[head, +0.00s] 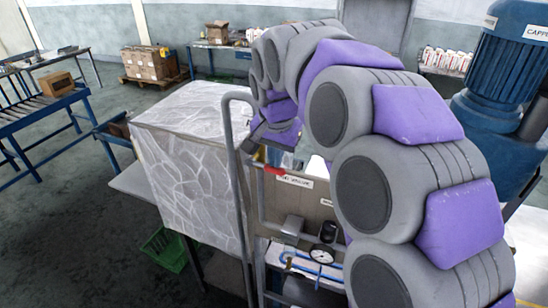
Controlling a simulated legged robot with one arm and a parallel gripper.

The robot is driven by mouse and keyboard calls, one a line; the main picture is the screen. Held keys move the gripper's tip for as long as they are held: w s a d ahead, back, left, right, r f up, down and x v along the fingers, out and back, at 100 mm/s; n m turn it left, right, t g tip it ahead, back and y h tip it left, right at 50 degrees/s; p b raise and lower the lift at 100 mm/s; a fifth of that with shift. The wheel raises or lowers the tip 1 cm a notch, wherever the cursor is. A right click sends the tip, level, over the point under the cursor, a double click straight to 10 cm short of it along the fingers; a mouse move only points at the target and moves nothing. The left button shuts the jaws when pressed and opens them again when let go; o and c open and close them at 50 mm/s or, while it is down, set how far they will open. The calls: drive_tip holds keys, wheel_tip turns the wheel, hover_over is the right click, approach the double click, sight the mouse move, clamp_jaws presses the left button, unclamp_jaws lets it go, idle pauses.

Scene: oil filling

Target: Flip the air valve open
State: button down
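The air valve's red handle (275,171) shows near the middle of the head view, just left of a white label (296,181) that seems to read "AIR VALVE". It lies roughly level on the panel. The rest of the valve is hard to make out. My arm arches over from the right, and my gripper (268,138) hangs at its end, above the red handle in the picture. A gap shows between them. The fingers are small, dark and partly hidden by my own arm, so their opening and any contact cannot be told.
A grey bent pipe (238,150) rises just left of the handle. A large box with a pale veined surface (190,170) stands behind it. A pressure gauge (321,255) and blue tubing (287,262) sit below. A blue motor (505,60) stands at the right.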

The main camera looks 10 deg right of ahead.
sight(282, 170)
drive_tip(key=b, duration=0.1)
drive_tip(key=f+t+y+b, duration=0.1)
drive_tip(key=f+y+b, duration=0.1)
drive_tip(key=shift+s+d+f, duration=0.1)
drive_tip(key=shift+s+d, duration=0.2)
drive_tip(key=f+t+y+b, duration=0.1)
drive_tip(key=t+y+b, duration=0.1)
drive_tip(key=b, duration=0.1)
drive_tip(key=shift+s+d+f, duration=0.1)
drive_tip(key=shift+d+f, duration=0.1)
drive_tip(key=shift+f, duration=0.2)
wheel_tip(282, 170, down, 6)
drive_tip(key=w+a+m+t+y+b, duration=0.1)
drive_tip(key=t+y+b, duration=0.3)
drive_tip(key=b, duration=0.5)
drive_tip(key=shift+w+a+f+t+y, duration=0.15)
drive_tip(key=shift+w+a+t+y, duration=0.35)
drive_tip(key=shift+a+y, duration=0.45)
drive_tip(key=shift+w, duration=0.1)
drive_tip(key=shift+d+f, duration=0.15)
drive_tip(key=shift+d, duration=0.05)
